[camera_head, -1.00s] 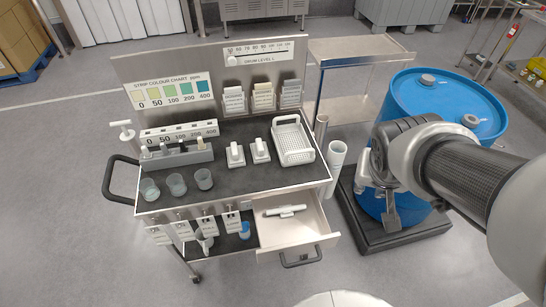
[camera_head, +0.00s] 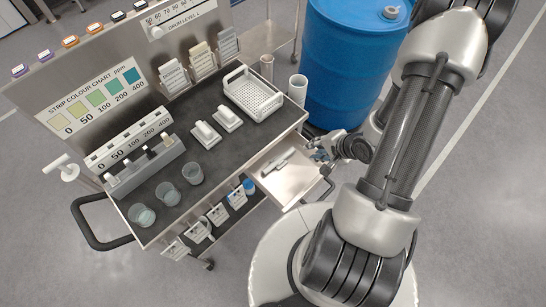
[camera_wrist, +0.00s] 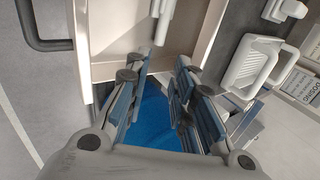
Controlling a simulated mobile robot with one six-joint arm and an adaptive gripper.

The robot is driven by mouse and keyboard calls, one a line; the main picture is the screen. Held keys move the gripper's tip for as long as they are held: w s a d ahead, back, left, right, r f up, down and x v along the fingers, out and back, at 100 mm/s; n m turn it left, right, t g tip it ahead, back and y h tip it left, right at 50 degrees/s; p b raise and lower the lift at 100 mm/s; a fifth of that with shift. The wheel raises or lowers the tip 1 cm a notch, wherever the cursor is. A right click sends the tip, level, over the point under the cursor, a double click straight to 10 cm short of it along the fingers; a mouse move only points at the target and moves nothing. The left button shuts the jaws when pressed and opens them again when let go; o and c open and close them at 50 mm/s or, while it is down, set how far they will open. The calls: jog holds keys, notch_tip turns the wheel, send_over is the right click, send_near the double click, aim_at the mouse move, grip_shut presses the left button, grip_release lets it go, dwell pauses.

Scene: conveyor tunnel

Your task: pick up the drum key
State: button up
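The drum key appears to be the pale, slim tool (camera_head: 282,161) lying in the open drawer (camera_head: 300,184) of the cart. In the wrist view, a pale bar (camera_wrist: 163,18) at the top looks like the same tool, cut off by the frame edge. My gripper (camera_head: 322,150) is at the drawer's right side, beside the tool and apart from it. In the wrist view my gripper (camera_wrist: 158,72) has its fingers spread with nothing held between them. A blue surface shows behind the fingers.
The cart top (camera_head: 165,97) holds a white basket (camera_head: 253,93), several beakers and a strip rack (camera_head: 145,165). A blue drum (camera_head: 345,65) stands behind my arm. The drawer handle (camera_wrist: 40,30) lies left in the wrist view.

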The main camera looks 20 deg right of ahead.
jog(key=b, duration=0.5)
send_over(291, 153)
jog(key=s+d, duration=0.2)
jog(key=s, duration=0.1)
notch_tip(291, 153, down, 9)
jog(key=shift+a+f, duration=0.15)
jog(key=shift+f, duration=0.05)
jog(key=b+x, duration=0.1)
jog(key=x, duration=0.2)
jog(key=b+x, duration=0.1)
jog(key=x, duration=0.1)
jog(key=shift+w+a+f+b, duration=0.1)
jog(key=shift+a+f+b, duration=0.15)
jog(key=shift+a+b, duration=0.1)
jog(key=shift+c, duration=0.3)
grip_shut()
